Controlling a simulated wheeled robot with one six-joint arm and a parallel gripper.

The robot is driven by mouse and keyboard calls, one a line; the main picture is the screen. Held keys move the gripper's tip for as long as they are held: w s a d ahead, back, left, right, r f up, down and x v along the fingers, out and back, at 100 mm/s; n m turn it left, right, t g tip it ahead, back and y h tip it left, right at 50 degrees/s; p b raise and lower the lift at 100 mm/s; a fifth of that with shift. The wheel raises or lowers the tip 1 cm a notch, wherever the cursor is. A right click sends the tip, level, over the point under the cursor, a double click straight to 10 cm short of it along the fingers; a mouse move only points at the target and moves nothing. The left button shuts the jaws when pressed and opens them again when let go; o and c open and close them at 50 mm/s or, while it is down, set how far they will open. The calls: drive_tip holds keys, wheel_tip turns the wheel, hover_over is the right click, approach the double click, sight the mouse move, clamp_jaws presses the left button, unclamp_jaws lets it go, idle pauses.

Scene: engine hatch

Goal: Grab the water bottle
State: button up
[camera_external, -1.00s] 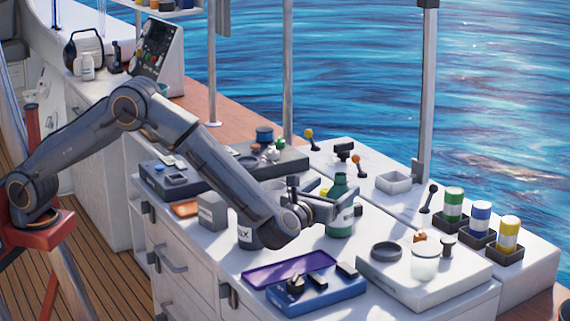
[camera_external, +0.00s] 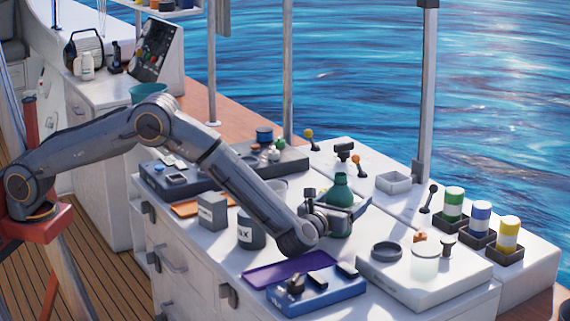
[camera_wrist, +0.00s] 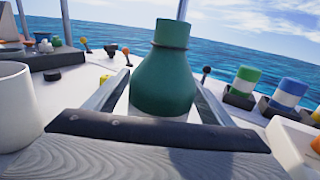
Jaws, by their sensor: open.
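The water bottle (camera_external: 341,205) is dark green with a narrower neck and stands upright on the white counter. In the wrist view the bottle (camera_wrist: 165,75) is close and fills the middle of the picture. My gripper (camera_external: 345,217) is low at the bottle in the external view, with a jaw reaching past its right side. In the wrist view its two fingers show on either side of the bottle, apart, and the jaws are open. The lower part of the bottle is hidden behind the dark gripper bar.
A dark canister (camera_external: 251,232) and a grey box (camera_external: 212,212) stand left of the gripper. A purple tray (camera_external: 275,270) and a blue case (camera_external: 325,292) lie in front. A white panel (camera_external: 410,290) with a dark ring is at right. A white cup (camera_wrist: 14,105) is close at left.

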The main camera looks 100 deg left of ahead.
drive_tip(key=shift+a, duration=0.1)
drive_tip(key=shift+c, duration=0.2)
drive_tip(key=c, duration=1.3)
drive_tip(key=shift+c, duration=0.2)
drive_tip(key=shift+r, duration=0.2)
